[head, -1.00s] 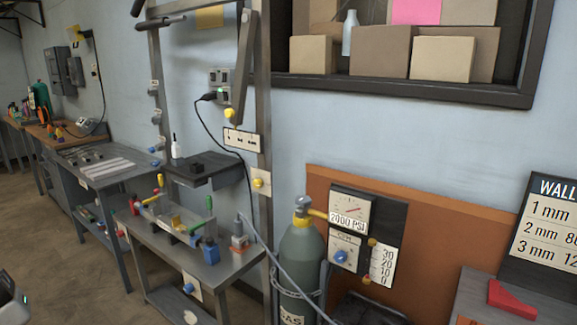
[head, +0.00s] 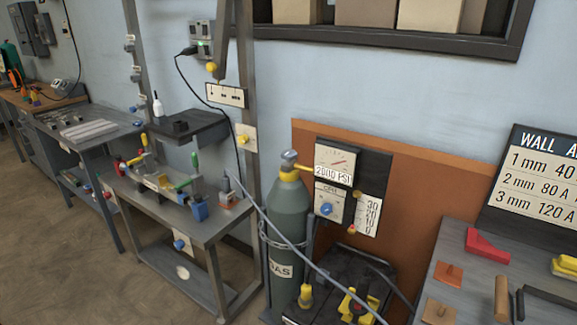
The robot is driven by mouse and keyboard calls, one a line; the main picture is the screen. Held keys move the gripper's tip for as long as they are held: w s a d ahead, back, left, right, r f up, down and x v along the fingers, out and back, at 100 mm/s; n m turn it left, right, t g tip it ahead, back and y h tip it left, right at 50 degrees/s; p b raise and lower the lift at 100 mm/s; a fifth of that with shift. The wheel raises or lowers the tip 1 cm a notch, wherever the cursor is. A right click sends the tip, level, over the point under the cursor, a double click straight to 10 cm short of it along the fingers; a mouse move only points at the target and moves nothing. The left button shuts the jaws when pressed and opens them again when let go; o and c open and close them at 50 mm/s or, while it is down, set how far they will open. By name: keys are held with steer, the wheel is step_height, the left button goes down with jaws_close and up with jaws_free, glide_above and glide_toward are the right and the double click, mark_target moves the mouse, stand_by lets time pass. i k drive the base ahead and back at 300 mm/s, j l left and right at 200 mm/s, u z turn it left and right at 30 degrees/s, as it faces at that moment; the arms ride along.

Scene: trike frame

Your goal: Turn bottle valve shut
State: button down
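A grey-green gas bottle (head: 287,215) stands upright in the head view, right of the metal workbench, with a "GAS" label low on its front. Its bottle valve (head: 289,157) is a small grey knob on top, with a yellow fitting (head: 302,168) running right towards the gauge panel. The pressure gauge (head: 335,162) reads 2000 PSI. A blue knob (head: 326,209) sits on the flow panel below it. I cannot tell from here how far the valve is turned. My gripper is not in view.
A metal workbench (head: 213,232) with clamps and coloured tools stands left of the bottle. A grey hose (head: 290,248) slants across the bottle's front. A dark cart (head: 350,262) with yellow-and-black parts stands close right. Open floor (head: 60,255) lies at the left.

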mark_target(287, 154)
steer(key=i+z, duration=0.1)
steer(key=i, duration=1.1)
